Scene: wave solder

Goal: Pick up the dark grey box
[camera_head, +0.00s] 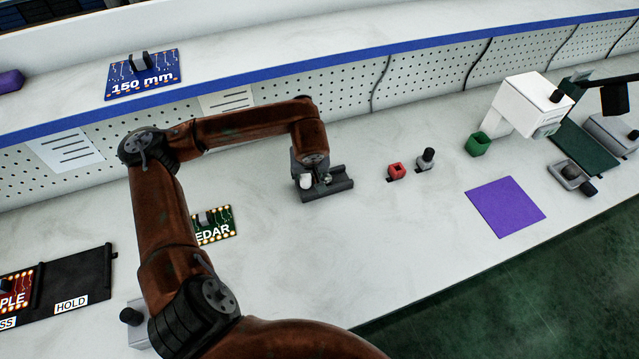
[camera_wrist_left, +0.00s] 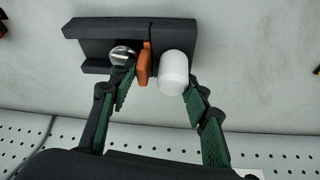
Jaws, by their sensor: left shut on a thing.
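The dark grey box (camera_head: 340,187) is long and low, with a channel at one end, and lies in the middle of the bench. It also shows in the left wrist view (camera_wrist_left: 95,40), with a white rounded cylinder, a shiny ball and an orange piece at its near side. My left gripper (camera_head: 314,180) is over the box, pointing down. In the left wrist view its fingers (camera_wrist_left: 158,82) are shut at the box, either side of the orange piece and white cylinder. The exact contact is partly hidden, and I cannot tell whether the box is clear of the bench.
A red block (camera_head: 396,171), a small black-knobbed part (camera_head: 426,159) and a green cup (camera_head: 478,144) stand right of the box. A purple mat (camera_head: 505,207) lies farther right. A CEDAR board (camera_head: 214,226) lies left. A perforated wall (camera_head: 350,88) runs behind.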

